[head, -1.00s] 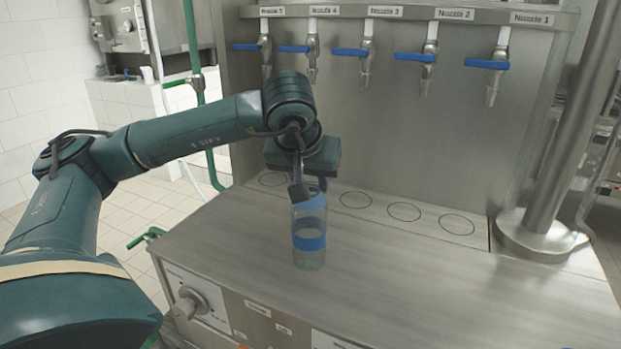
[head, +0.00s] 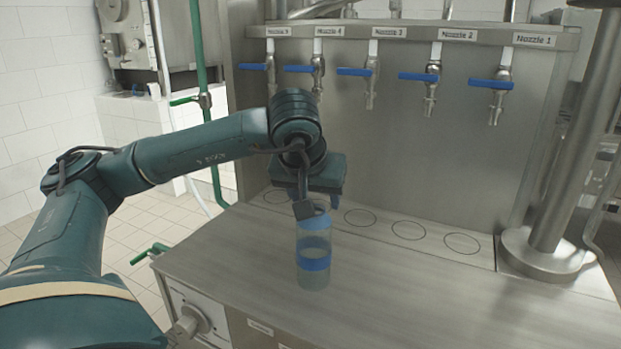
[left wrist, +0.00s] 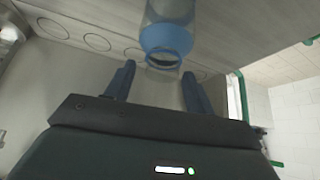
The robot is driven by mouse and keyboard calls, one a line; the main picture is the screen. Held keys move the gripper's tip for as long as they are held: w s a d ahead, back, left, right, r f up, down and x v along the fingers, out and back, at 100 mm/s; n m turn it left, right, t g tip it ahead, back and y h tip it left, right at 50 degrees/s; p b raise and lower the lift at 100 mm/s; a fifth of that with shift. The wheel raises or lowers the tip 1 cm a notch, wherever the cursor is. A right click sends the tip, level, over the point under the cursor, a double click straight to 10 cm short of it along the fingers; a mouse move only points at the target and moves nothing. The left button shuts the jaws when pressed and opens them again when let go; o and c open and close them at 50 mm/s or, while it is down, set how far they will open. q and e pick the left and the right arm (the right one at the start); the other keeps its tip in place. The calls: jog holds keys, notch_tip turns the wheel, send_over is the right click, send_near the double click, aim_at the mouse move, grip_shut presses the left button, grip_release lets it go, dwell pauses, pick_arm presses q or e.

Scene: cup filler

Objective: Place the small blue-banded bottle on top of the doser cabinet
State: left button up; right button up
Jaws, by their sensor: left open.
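The small clear bottle with blue bands (head: 314,264) stands upright on the flat steel top (head: 400,290) of the cabinet with the knob on its front. My left gripper (head: 308,207) is at the bottle's upper end, fingers pointing down and partly hiding its top. In the left wrist view the two fingers (left wrist: 158,82) are spread apart, and the bottle (left wrist: 168,38) shows just beyond their tips, roughly between them. I see no finger closed on it. The release or contact point is hard to judge. My right gripper is not in view.
A row of nozzles with blue levers (head: 368,72) hangs from the steel back panel (head: 400,150). Several ring marks (head: 408,230) lie along the surface below them. A thick steel post (head: 570,160) stands at the right. The middle and right of the steel top are clear.

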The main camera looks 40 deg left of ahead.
pick_arm(q)
jog(key=v, duration=1.1)
jog(key=shift+s, duration=0.2)
jog(key=shift+r, duration=0.15)
